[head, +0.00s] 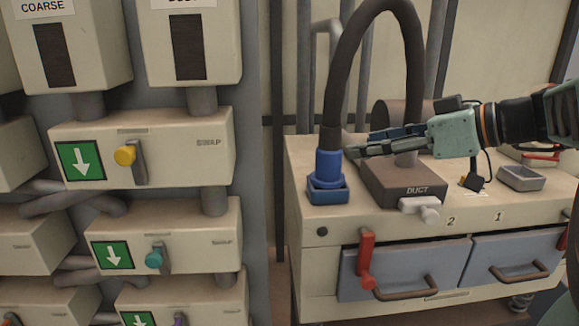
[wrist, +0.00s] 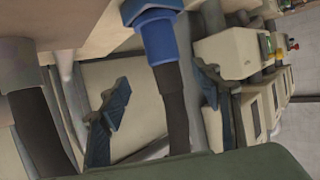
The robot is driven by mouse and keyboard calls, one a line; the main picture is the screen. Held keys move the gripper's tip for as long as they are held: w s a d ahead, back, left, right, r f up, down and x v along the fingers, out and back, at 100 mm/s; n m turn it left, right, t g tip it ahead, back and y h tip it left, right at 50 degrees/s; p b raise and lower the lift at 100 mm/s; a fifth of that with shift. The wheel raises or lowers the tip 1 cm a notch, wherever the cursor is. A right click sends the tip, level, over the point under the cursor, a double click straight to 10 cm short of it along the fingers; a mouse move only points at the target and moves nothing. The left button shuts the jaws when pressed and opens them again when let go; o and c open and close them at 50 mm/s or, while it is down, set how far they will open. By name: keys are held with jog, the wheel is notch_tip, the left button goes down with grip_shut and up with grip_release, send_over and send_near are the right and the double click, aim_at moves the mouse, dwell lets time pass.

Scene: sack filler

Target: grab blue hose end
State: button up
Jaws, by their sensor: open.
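The blue hose end (head: 327,165) stands upright in a blue square socket (head: 328,195) at the left front of the cabinet top. Its dark hose (head: 343,75) arches up and over to the grey DUCT box (head: 390,183). My gripper (head: 352,147) reaches in from the right, its fingertips just right of the blue end's upper part. In the wrist view, my open gripper (wrist: 160,76) has one finger on each side of the blue hose end (wrist: 160,42) and its dark hose (wrist: 174,105). I see gaps on both sides and no grip.
The DUCT box with a pale handle (head: 420,208) sits below my gripper. A small grey tray (head: 521,178) lies farther right. Blue-grey drawers (head: 400,270) with a red lever (head: 366,262) are in front. Cream valve boxes (head: 140,155) stand left, across a gap.

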aim_at(341, 151)
jog(key=p+x, duration=0.1)
jog(key=x, duration=0.4)
jog(key=shift+s+a, duration=0.15)
jog(key=x, duration=0.2)
jog(key=p+x, duration=0.1)
jog(key=x, duration=0.1)
jog(key=shift+a+f, duration=0.2)
jog(key=shift+f, duration=0.15)
jog(key=c, duration=1.5)
